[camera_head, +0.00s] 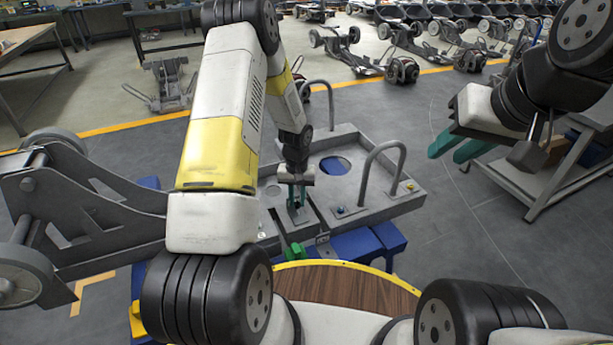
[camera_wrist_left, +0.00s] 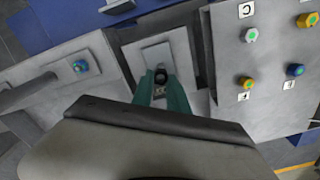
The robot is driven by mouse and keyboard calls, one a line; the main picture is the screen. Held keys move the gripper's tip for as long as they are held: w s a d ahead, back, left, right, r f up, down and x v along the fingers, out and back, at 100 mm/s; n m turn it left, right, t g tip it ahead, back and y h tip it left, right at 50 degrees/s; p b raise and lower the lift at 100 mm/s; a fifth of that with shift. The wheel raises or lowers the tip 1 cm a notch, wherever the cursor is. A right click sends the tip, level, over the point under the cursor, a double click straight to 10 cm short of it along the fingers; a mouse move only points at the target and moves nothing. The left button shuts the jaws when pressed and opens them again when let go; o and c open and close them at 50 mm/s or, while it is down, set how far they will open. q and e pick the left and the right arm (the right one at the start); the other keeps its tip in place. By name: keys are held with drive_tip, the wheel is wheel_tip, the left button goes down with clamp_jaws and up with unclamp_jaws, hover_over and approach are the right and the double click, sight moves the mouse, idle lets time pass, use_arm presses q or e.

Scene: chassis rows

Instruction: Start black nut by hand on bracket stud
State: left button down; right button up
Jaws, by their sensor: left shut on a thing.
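My left gripper (camera_head: 297,204) points down over the grey chassis (camera_head: 405,200) in the head view. In the left wrist view its teal fingers (camera_wrist_left: 164,88) are shut on a small black nut (camera_wrist_left: 161,76) at their tips. The nut is over a light grey plate (camera_wrist_left: 150,57), which may be the bracket. I cannot tell whether the nut touches a stud; any stud under it is hidden. My right gripper (camera_head: 456,148) is open and empty, raised at the right of the head view, away from the chassis.
Coloured fasteners, including a green one (camera_wrist_left: 251,35) and a blue one (camera_wrist_left: 80,66), stand on the chassis near my left gripper. A curved grey handle (camera_head: 384,150) rises at the chassis's right. A grey cart (camera_head: 560,180) stands at right, a wheeled frame (camera_head: 90,215) at left.

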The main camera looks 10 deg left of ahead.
sight(296, 206)
use_arm(q)
drive_tip(key=shift+f, duration=0.45)
drive_tip(key=n, duration=0.4)
drive_tip(key=shift+a, duration=0.1)
drive_tip(key=n, duration=0.3)
drive_tip(key=shift+s+n, duration=0.1)
drive_tip(key=shift+n, duration=0.2)
drive_tip(key=n, duration=0.7)
drive_tip(key=shift+s+a, duration=0.1)
drive_tip(key=shift+a, duration=0.05)
drive_tip(key=shift+f, duration=1.15)
drive_tip(key=m, duration=0.4)
drive_tip(key=shift+m, duration=0.5)
